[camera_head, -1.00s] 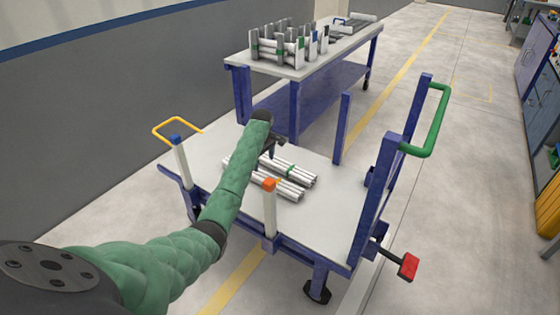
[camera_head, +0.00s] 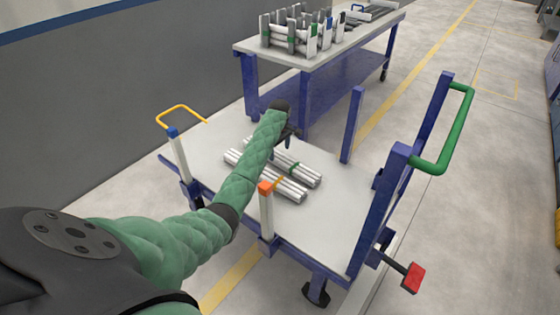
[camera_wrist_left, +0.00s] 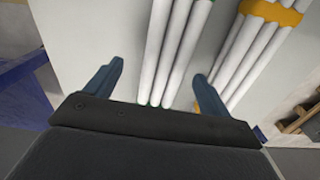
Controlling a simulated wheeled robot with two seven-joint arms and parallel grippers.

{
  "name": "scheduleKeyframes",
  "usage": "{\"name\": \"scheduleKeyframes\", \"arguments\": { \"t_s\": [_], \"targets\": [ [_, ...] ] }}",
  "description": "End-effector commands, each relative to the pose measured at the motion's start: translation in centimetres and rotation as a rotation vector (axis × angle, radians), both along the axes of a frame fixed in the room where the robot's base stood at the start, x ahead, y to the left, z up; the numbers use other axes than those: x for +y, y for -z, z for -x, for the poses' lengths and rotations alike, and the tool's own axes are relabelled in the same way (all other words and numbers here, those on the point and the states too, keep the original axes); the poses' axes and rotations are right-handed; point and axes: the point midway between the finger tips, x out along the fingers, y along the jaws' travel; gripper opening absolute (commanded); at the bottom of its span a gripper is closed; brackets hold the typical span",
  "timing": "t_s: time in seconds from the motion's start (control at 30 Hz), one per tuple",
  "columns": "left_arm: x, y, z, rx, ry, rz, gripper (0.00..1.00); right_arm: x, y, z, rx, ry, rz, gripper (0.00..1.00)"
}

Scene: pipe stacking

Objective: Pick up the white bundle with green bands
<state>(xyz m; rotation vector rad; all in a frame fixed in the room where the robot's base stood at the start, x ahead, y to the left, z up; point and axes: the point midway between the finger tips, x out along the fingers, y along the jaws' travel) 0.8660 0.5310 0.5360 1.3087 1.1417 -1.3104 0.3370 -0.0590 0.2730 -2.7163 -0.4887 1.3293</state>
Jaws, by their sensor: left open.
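The white bundle with green bands (camera_head: 309,176) lies on the cart's pale deck, partly hidden behind my left arm. In the left wrist view its white pipes (camera_wrist_left: 178,45) run between the fingers, with a trace of green at their near ends. My left gripper (camera_wrist_left: 158,70) is open and empty, over that bundle. In the head view the left gripper (camera_head: 290,138) shows small and dark above the bundle's far end. My right gripper is not in view.
A second white bundle with an orange band (camera_head: 290,189) lies beside it, also in the wrist view (camera_wrist_left: 246,52). The cart deck (camera_head: 318,232) has corner posts, including an orange-topped post (camera_head: 267,213). A table (camera_head: 330,50) with racked pipes stands behind.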

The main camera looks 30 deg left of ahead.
Motion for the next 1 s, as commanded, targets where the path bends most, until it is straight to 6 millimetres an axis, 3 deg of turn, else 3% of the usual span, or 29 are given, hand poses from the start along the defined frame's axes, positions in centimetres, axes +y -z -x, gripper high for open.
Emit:
{"name": "scheduleKeyframes", "arguments": {
  "t_s": [0.3,0.57,0.87,1.0],
  "targets": [
    [-0.4,4.1,0.7,0.001,0.0,0.0,0.82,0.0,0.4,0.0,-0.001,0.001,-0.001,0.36],
    [-0.4,4.4,0.7,0.001,0.0,0.0,0.82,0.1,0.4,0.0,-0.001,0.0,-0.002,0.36],
    [-0.4,4.4,0.7,0.0,0.0,0.0,0.23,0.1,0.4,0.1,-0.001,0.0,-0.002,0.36],
    [-0.4,4.3,0.6,0.0,0.0,-0.001,0.23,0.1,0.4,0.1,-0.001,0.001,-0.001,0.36]
  ]
}}
